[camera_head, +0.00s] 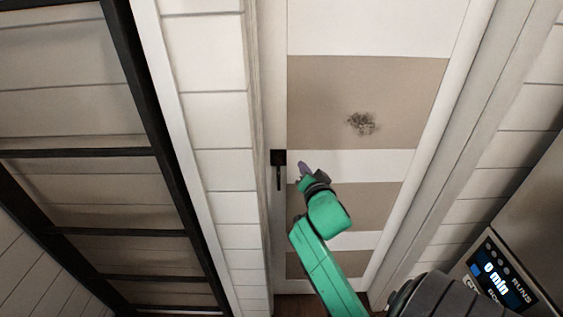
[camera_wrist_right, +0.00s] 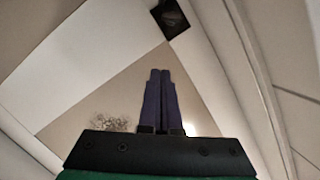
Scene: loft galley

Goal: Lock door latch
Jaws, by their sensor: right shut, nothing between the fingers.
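The door (camera_head: 345,165) stands in the middle of the head view, with white and beige bands. Its black latch (camera_head: 278,160) is at the door's left edge, a square plate with a thin bar hanging down. In the right wrist view the black latch (camera_wrist_right: 170,17) shows at the top, beyond the fingertips. My right gripper (camera_head: 303,168) is just right of the latch and appears apart from it. In the right wrist view its two purple fingers (camera_wrist_right: 160,75) are together with nothing between them. My left gripper is not in view.
A black-framed panel (camera_head: 140,120) stands at the left, past a strip of white planks (camera_head: 215,110). An appliance with a lit display (camera_head: 495,275) is at the lower right. A dark smudge (camera_head: 361,123) marks the door.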

